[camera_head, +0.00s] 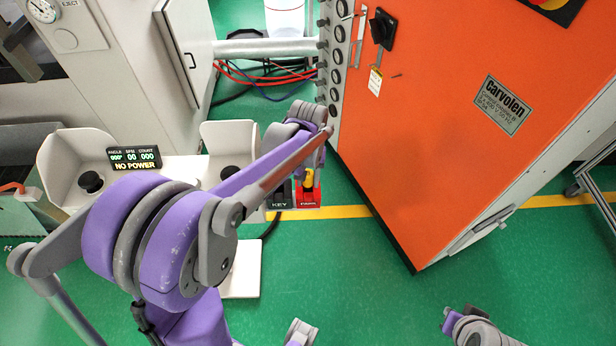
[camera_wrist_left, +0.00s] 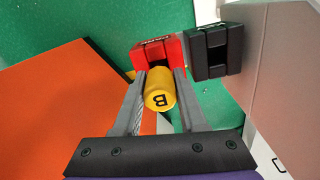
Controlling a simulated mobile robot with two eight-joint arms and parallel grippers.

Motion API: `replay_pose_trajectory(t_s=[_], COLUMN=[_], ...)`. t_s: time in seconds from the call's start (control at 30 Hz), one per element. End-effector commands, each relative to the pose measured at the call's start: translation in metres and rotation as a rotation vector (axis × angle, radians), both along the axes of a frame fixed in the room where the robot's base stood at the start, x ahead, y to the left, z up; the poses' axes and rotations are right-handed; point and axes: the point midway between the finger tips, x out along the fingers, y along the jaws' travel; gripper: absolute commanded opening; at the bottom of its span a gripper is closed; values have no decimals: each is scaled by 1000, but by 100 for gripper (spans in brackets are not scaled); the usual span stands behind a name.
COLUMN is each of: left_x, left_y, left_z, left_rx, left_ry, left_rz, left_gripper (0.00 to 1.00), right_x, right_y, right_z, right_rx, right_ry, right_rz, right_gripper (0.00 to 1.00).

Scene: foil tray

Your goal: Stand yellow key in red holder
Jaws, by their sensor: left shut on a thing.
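The yellow key (camera_wrist_left: 160,90) shows in the left wrist view as a yellow cylinder with a B on its end. My left gripper (camera_wrist_left: 163,76) is shut on it, one finger on each side. The key's far end meets the red holder (camera_wrist_left: 158,50); whether it sits inside or just at it, I cannot tell. In the head view the yellow key (camera_head: 308,179) shows small, just above the red holder (camera_head: 308,200). My left arm's wrist hides much of the gripper there.
A black holder labelled KEY (camera_head: 280,198) stands directly beside the red one. A grey panel with a NO POWER display (camera_head: 134,159) is to the left. A large orange cabinet (camera_head: 440,120) stands close on the right. Green floor is clear in front.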

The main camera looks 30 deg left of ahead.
Motion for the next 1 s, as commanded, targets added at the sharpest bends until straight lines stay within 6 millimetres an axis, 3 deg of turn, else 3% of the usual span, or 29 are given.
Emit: replay_pose_trajectory(t_s=[0.37,0.4,0.6,0.87,1.0], left_x=[0,0,0,0,0], left_y=[0,0,0,0,0], left_z=[-4,-4,-4,-3,6], left_rx=[0,0,0,0,0], left_ry=[0,0,0,0,-1], left_rz=[0,0,0,0,0], left_gripper=[0,43,76,76,76], right_x=[-1,-1,-1,-1,0], right_y=[0,0,0,0,0], right_z=[-3,-3,-3,-3,-2], right_rx=[0,0,0,0,0], right_ry=[1,1,1,1,1], right_rz=[0,0,0,0,0], right_gripper=[0,0,0,0,0])
